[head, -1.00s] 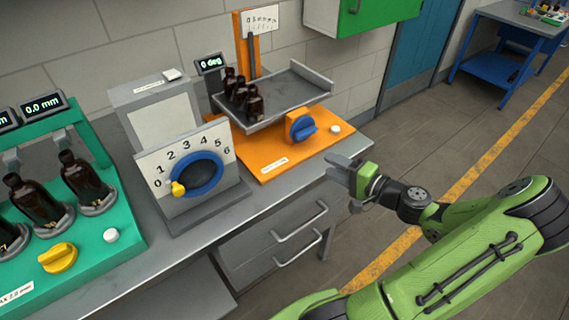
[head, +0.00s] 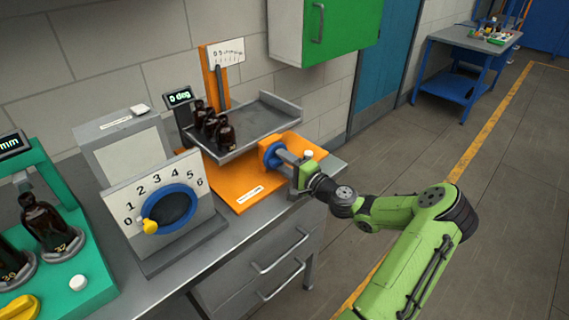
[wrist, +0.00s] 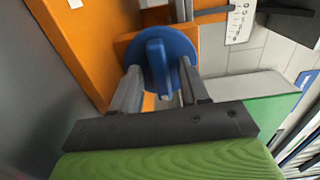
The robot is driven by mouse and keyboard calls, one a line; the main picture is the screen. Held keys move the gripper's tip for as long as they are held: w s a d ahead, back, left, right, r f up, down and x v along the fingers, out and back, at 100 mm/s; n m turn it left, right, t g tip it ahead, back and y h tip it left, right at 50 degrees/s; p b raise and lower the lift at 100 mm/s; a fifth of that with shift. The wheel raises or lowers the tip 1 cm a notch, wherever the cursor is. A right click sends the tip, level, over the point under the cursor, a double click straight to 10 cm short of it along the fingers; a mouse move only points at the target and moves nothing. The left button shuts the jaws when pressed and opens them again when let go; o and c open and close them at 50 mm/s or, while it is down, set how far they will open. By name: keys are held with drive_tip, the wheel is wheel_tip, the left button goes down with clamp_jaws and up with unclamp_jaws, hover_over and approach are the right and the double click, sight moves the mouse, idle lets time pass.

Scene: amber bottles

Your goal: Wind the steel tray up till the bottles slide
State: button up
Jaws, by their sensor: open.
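The steel tray (head: 262,117) stands on the orange base (head: 238,192) and looks level. Several dark amber bottles (head: 226,134) stand upright in a row at its left end. The display (head: 180,97) behind them reads 0 deg. The blue knob (head: 271,154) is on the front of the orange block under the tray. In the wrist view, the knob's raised grip bar (wrist: 157,66) stands between the fingers of my gripper (wrist: 164,84). My gripper (head: 289,157) is open, one finger on each side of the bar; whether either finger touches it I cannot tell.
A grey box with a 0 to 6 dial (head: 168,208) stands left of the orange base. A green stand with numbered bottles (head: 47,222) is at far left. A white button (head: 308,154) sits close to my gripper. A green cabinet (head: 322,30) hangs above.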

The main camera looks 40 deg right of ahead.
drive_tip(key=shift+c, duration=0.2)
clamp_jaws()
drive_tip(key=shift+r+m+p, duration=0.1)
drive_tip(key=shift+m+p, duration=0.2)
drive_tip(key=shift+p, duration=0.05)
drive_tip(key=m+p, duration=0.3)
drive_tip(key=p, duration=0.1)
drive_tip(key=shift+r, duration=0.1)
drive_tip(key=m+p, duration=0.5)
drive_tip(key=shift+m, duration=0.4)
drive_tip(key=m+p, duration=0.3)
drive_tip(key=m, duration=0.1)
drive_tip(key=shift+m, duration=0.3)
drive_tip(key=m+p, duration=0.1)
drive_tip(key=m, duration=0.3)
drive_tip(key=shift+f+m+p, duration=0.2)
drive_tip(key=shift+m+p, duration=0.1)
drive_tip(key=shift+p, duration=0.1)
